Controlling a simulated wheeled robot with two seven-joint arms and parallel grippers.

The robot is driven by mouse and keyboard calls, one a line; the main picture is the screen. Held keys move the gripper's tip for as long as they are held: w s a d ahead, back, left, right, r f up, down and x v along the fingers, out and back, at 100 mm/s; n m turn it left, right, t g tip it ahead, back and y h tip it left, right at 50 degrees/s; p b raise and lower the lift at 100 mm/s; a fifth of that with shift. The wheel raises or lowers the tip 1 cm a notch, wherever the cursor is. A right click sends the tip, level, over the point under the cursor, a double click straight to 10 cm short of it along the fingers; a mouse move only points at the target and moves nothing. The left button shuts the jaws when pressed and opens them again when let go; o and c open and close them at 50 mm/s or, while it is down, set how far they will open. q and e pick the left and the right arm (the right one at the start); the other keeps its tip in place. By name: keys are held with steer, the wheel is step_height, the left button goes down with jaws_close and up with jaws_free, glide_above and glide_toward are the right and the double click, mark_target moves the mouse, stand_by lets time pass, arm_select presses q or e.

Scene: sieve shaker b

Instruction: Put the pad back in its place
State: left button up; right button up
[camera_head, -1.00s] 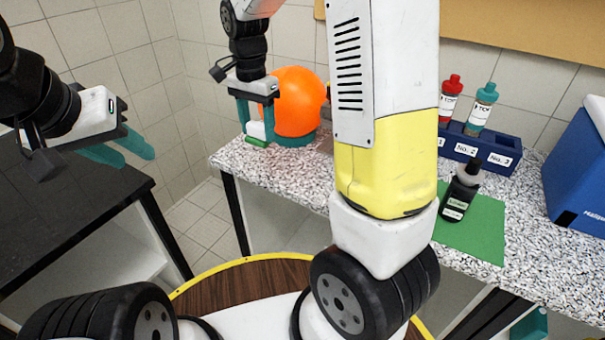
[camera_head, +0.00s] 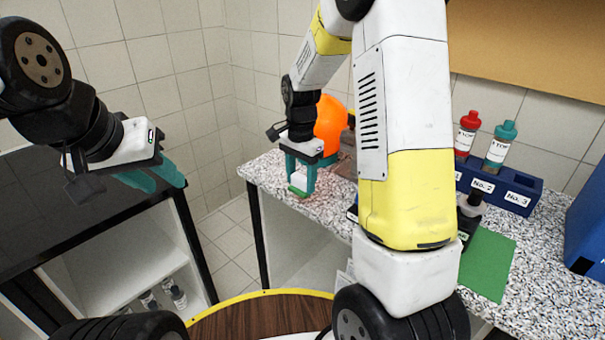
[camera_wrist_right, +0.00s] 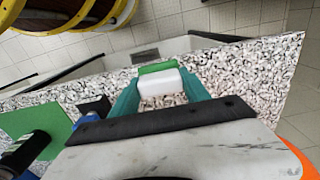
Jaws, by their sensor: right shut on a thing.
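The pad is a small white block with a green layer (camera_head: 299,181). My right gripper (camera_head: 301,180) is shut on it, at the left end of the speckled counter near its front edge. In the right wrist view the pad (camera_wrist_right: 158,77) sits between the teal fingertips, its green side facing away from the wrist. I cannot tell whether it touches the counter. My left gripper (camera_head: 153,179) is empty, its teal fingers apart, over the dark table at the left.
An orange dome (camera_head: 330,125) stands behind the right gripper. A blue rack (camera_head: 497,188) holds red-capped and teal-capped bottles. A dark bottle (camera_head: 471,208), partly hidden by my arm, stands by a green mat (camera_head: 487,265). A blue box (camera_head: 588,225) is at far right.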

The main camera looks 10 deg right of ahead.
steer(key=w+d, duration=0.2)
steer(key=d, duration=0.1)
steer(key=shift+w+f, duration=0.1)
steer(key=shift+f, duration=0.1)
steer(key=shift+w+d+f, duration=0.1)
steer(key=shift+d+f, duration=0.1)
steer(key=shift+f, duration=0.7)
steer(key=shift+w+d+f, duration=0.1)
steer(key=shift+d+f, duration=0.05)
steer(key=shift+f, duration=0.7)
steer(key=shift+f, duration=0.2)
steer(key=o, duration=1.3)
steer(key=shift+r, duration=0.15)
